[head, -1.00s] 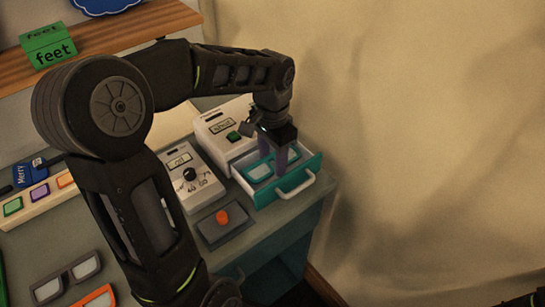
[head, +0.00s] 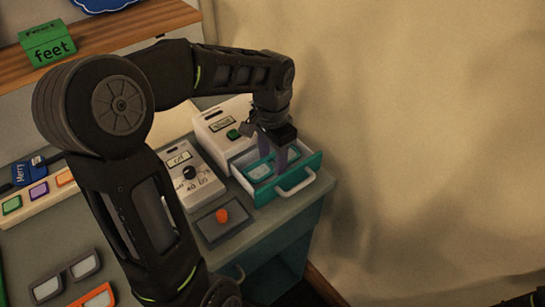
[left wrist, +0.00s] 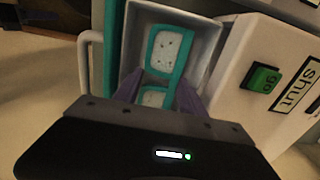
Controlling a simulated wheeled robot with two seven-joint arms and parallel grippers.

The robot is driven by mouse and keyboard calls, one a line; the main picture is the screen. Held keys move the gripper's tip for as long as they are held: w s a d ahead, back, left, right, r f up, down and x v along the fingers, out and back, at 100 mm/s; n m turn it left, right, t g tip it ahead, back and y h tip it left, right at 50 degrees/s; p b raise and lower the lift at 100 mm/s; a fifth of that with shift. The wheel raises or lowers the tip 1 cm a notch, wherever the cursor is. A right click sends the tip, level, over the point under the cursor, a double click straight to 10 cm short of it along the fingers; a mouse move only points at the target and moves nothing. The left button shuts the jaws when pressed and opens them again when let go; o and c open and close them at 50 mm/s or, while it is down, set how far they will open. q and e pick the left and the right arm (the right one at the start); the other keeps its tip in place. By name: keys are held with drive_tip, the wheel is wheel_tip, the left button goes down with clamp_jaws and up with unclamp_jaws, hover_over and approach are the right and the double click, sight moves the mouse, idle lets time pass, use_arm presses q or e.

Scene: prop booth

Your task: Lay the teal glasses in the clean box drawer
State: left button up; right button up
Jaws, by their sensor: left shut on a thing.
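The teal glasses (head: 261,172) have pale lenses and lie within the open drawer's walls. They also show in the left wrist view (left wrist: 168,52), where I cannot tell whether they touch the drawer floor. The drawer (head: 262,198) has a teal front and a white handle and stands pulled out of a white box (head: 211,127). My left gripper (head: 272,161) reaches down into the drawer, its purple fingers shut on the glasses near their middle. In the left wrist view the gripper (left wrist: 160,92) hides part of the nearer lens. My right gripper is not in view.
A white device with a dial (head: 189,174) stands left of the box. A grey pad with a red knob (head: 222,216) lies in front. Grey glasses (head: 67,276) and orange-framed ones (head: 95,298) lie at lower left. A green block (head: 48,45) sits on the shelf.

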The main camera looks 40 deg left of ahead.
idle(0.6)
use_arm(q)
drive_tip(key=o, duration=1.4)
drive_tip(key=shift+o, duration=0.2)
drive_tip(key=shift+o, duration=0.7)
drive_tip(key=shift+r, duration=0.1)
wheel_tip(320, 180, up, 3)
drive_tip(key=p, duration=0.2)
drive_tip(key=shift+w+r+p, duration=0.1)
drive_tip(key=shift+r+p, duration=0.05)
drive_tip(key=shift+p, duration=0.25)
drive_tip(key=shift+r+p, duration=1.75)
drive_tip(key=shift+r, duration=0.5)
drive_tip(key=shift+f, duration=0.1)
